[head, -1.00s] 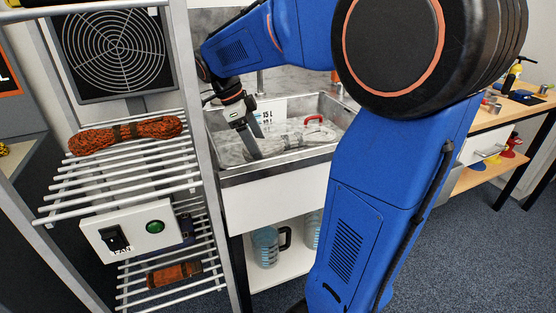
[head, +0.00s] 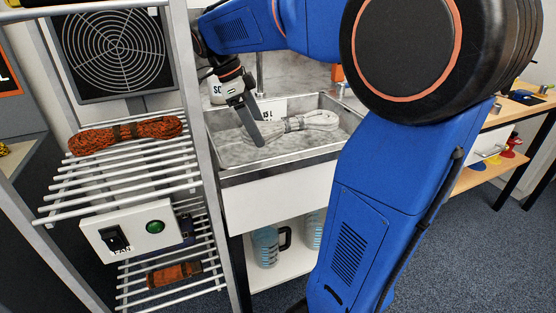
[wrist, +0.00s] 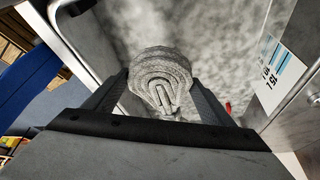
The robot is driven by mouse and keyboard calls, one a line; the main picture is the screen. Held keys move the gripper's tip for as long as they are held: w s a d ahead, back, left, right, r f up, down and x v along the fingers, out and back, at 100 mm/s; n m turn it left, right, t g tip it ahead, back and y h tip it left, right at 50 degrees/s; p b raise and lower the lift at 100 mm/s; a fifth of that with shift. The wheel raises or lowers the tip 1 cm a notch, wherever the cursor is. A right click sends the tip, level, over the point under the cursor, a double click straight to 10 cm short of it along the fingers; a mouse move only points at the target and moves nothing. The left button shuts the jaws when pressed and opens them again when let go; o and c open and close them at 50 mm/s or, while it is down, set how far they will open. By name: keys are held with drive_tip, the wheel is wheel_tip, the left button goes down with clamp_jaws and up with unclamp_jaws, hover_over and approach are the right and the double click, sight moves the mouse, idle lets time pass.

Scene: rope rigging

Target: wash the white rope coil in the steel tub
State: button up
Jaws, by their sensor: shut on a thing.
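The white rope coil (head: 300,124) is a bundled hank with a wrap around its middle. It is in the steel tub (head: 283,165), towards the back, over the grey, mottled tub bottom. My gripper (head: 256,134) reaches into the tub from the upper left, shut on the coil's left end. In the wrist view the coil (wrist: 162,80) shows end-on with its folded loops between the two fingers of my gripper (wrist: 165,95). I cannot tell how far the coil is off the tub bottom.
A rack at the left holds an orange rope coil (head: 125,132) and a darker orange bundle (head: 174,274). A switch box (head: 135,228) with a green button hangs on it. Water jugs (head: 267,246) stand below the tub. A label (wrist: 278,65) is on the tub wall.

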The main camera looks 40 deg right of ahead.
drive_tip(key=shift+r, duration=3.05)
